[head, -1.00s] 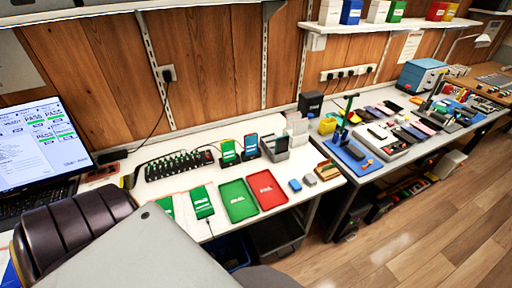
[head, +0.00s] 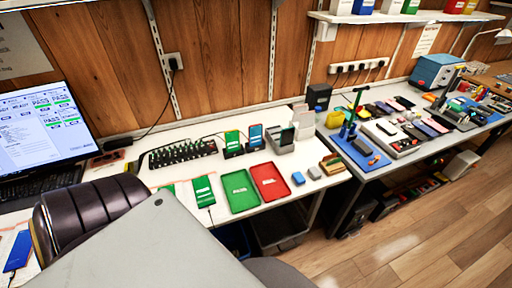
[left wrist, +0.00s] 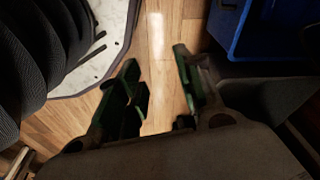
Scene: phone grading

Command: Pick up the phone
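Several phones are in the head view. A phone with a green screen (head: 203,190) lies on the white bench with a cable at its lower end. Another green-screen phone (head: 232,139) and a phone with a teal screen (head: 256,133) stand upright in dark stands behind the trays. A blue phone (head: 18,250) lies at the lower left. I cannot tell which phone the task means. My left gripper (left wrist: 158,88) shows in the left wrist view, its fingers apart with nothing between them, above the wooden floor. My right gripper is in no view.
A green tray (head: 239,207) and a red tray (head: 269,196) lie on the bench. A blue bin (left wrist: 236,28) is near my left gripper.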

